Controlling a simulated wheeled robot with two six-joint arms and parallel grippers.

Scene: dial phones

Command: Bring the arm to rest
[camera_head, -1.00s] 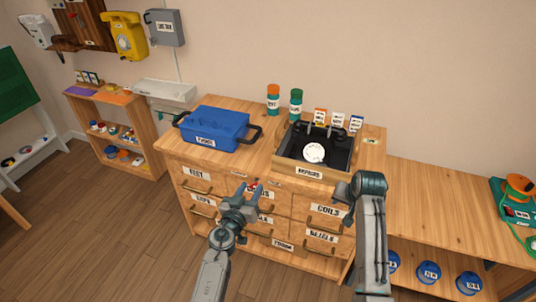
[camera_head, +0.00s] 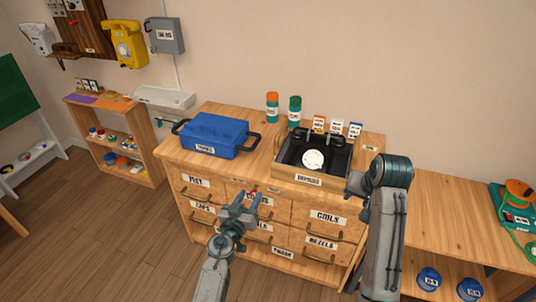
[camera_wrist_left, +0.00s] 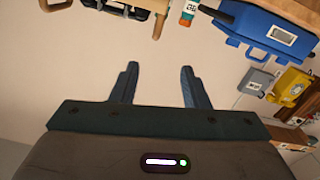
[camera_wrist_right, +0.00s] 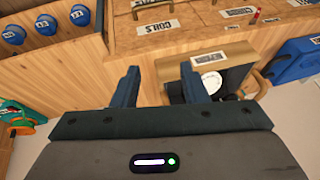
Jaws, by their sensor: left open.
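My left gripper (camera_head: 241,206) is in front of the drawer cabinet, with its two fingers apart and nothing between them. The left wrist view also shows its fingers (camera_wrist_left: 159,88) apart, with bare wall beyond. My right arm is at the right of the cabinet in the head view; its gripper (camera_head: 356,187) is partly hidden there by my own arm. The right wrist view shows the right gripper's fingers (camera_wrist_right: 160,84) apart and empty, with the cabinet and black tray beyond.
On the cabinet (camera_head: 182,160) stand a blue lidded box (camera_head: 220,130), a black REPAIRS tray (camera_head: 290,160) holding a white dial (camera_head: 313,160), and two bottles (camera_head: 272,107). A lower bench (camera_head: 450,210) lies to the right. Open floor (camera_head: 100,230) is at the left.

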